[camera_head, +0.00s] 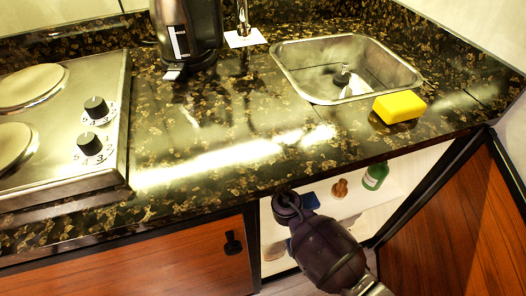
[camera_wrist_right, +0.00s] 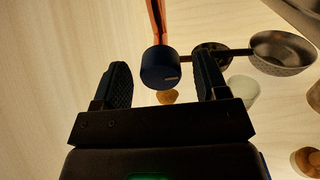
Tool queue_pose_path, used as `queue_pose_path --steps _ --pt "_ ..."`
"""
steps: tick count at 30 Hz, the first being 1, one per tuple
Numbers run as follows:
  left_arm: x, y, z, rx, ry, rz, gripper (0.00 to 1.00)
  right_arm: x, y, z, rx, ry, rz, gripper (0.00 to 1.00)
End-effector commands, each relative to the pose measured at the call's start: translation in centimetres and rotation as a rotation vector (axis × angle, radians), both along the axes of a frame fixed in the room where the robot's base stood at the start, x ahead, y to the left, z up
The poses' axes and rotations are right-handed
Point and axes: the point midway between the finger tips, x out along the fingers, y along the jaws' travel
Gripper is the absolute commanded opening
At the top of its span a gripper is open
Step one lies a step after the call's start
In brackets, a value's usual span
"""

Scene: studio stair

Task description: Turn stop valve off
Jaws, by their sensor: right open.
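A round dark blue knob (camera_wrist_right: 160,70), which looks like the stop valve's handle, shows in the right wrist view with an orange-brown pipe-like strip (camera_wrist_right: 157,18) above it. My right gripper (camera_wrist_right: 162,60) is open, with one finger on each side of the knob in that view. I cannot tell whether the fingers touch it or how far it lies beyond the tips. In the head view my right arm reaches into the open cabinet under the counter, and the fingers are hidden. A small blue thing (camera_head: 311,201) shows beside the wrist there. My left gripper is not in view.
A green bottle (camera_head: 375,176) and a brown item (camera_head: 339,188) stand in the cabinet. The counter edge overhangs my arm, and an open wooden door (camera_head: 445,220) is at right. A metal pan (camera_wrist_right: 283,54) shows in the wrist view. A yellow sponge (camera_head: 399,107) lies by the sink (camera_head: 300,85).

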Motion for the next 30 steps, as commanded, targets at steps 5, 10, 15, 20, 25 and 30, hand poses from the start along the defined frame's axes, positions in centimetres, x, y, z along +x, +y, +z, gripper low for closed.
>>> queue_pose_path --steps 5,10,15,20,25,30 --pt "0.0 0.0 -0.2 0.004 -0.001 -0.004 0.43 1.2 0.4 -0.1 0.002 0.002 -0.001 0.67" --pt "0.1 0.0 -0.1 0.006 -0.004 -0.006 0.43 1.5 0.5 0.0 0.002 0.002 -0.001 0.67" --pt "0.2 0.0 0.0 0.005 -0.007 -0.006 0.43 1.5 0.5 0.0 0.002 0.001 -0.001 0.67" --pt "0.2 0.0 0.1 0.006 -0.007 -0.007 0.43 1.5 0.5 0.0 0.002 0.001 -0.001 0.46" --pt "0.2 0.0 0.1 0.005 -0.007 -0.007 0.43 1.5 0.5 0.0 0.002 0.001 -0.001 0.2" --pt "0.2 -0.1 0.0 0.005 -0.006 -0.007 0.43 1.5 0.5 0.0 0.008 0.002 0.0 0.18"
